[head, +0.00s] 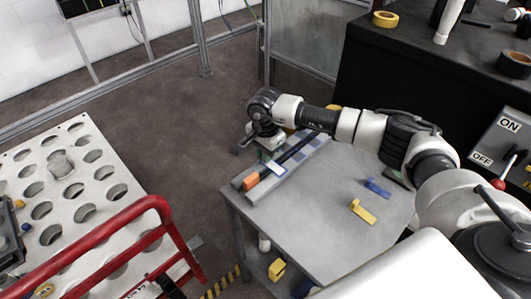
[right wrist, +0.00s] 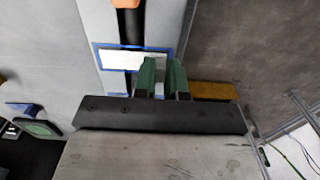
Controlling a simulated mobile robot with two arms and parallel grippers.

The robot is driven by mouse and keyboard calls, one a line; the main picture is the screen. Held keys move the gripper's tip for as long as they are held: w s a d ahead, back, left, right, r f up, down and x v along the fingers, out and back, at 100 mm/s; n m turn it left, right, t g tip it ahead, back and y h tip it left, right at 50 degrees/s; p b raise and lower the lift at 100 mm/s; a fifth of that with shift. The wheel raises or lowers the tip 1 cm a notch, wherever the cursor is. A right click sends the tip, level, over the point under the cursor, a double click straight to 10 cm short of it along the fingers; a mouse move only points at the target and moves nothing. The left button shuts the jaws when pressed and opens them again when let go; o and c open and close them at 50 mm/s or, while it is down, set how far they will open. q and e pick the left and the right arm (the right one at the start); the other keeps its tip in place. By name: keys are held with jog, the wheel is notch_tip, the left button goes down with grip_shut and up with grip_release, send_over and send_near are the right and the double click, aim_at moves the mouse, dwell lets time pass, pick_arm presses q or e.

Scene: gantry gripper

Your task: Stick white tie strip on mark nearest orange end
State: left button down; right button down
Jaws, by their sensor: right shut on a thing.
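A dark cable with an orange end (head: 252,181) lies along a grey bar (head: 312,150) on the table; the orange end also shows in the right wrist view (right wrist: 127,3). The white tie strip (right wrist: 118,60) appears crosswise over the cable, within a blue-outlined mark (right wrist: 97,58) near the orange end. A second blue mark (right wrist: 117,94) shows partly below it, mostly hidden by my gripper. My right gripper (right wrist: 162,77) has green fingers at the right end of the strip and is shut on it. Whether the strip touches the bar is unclear. My left gripper is not in view.
A yellow clip (head: 362,212) and a blue clip (head: 377,188) lie on the grey table (head: 310,230), whose front is clear. A red rail (head: 100,245) and a holed white bench (head: 95,205) stand left. An ON/OFF switch box (head: 502,140) is at right.

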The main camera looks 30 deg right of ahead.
jog(key=c, duration=0.6)
grip_release()
jog(key=shift+r+p, duration=1.9)
jog(key=shift+r, duration=1.6)
jog(key=shift+c, duration=0.6)
